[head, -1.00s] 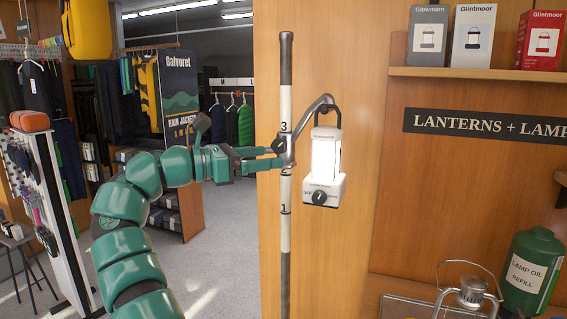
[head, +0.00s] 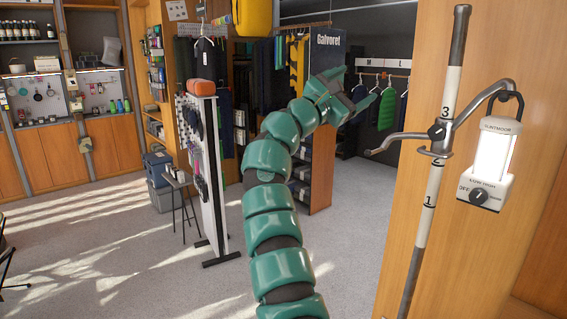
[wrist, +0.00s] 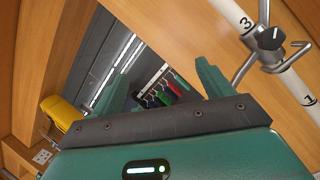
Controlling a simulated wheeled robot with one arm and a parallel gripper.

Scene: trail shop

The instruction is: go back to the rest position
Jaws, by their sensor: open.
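My green gripper (head: 358,97) is raised at the end of my arm, left of the pole and apart from it. Its two fingers are spread and nothing is between them. In the wrist view the open fingers (wrist: 167,85) frame the far part of the shop. A numbered pole (head: 430,190) stands by the wooden panel at the right. A lit white lantern (head: 492,160) hangs from the pole's curved hook. A collar with a knob and a grey lever (head: 400,137) sits on the pole. The pole and knob (wrist: 270,45) also show at the upper right of the wrist view.
A white display rack (head: 205,175) with hanging goods and a small dark table (head: 180,180) stand left of my arm. A Galvoret sign panel (head: 328,55) and clothes rails are behind my gripper. Open grey floor (head: 110,250) lies at the left.

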